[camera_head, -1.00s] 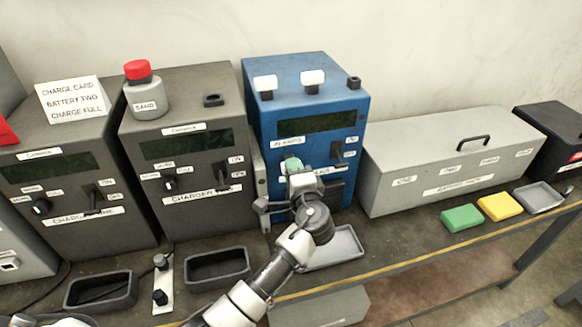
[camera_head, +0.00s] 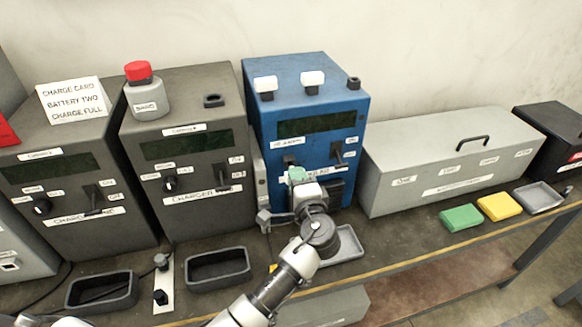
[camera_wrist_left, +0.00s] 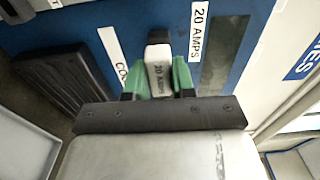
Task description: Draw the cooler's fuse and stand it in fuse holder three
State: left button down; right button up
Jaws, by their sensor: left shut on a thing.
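The cooler is the blue cabinet (camera_head: 265,130) in the middle of the bench. My left gripper (camera_head: 297,175) is at its front, low under the switches. I cannot tell whether the fuse is still seated in the front. On top of the cabinet stand two white-capped pieces (camera_head: 265,84) (camera_head: 313,78) and a small dark holder (camera_head: 354,83) with no white cap. I cannot read any holder number. My right gripper is not in view.
Grey chargers (camera_head: 185,150) stand left of the blue cabinet, one bearing a red-capped bottle (camera_head: 148,98). A long grey box (camera_head: 450,165) stands right. A shallow grey tray (camera_head: 350,245) lies below the gripper. Green (camera_head: 461,217) and yellow (camera_head: 499,207) blocks lie farther right.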

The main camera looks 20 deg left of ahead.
pick_arm(q)
jog(key=shift+v, duration=1.35)
jog(key=shift+s, duration=0.1)
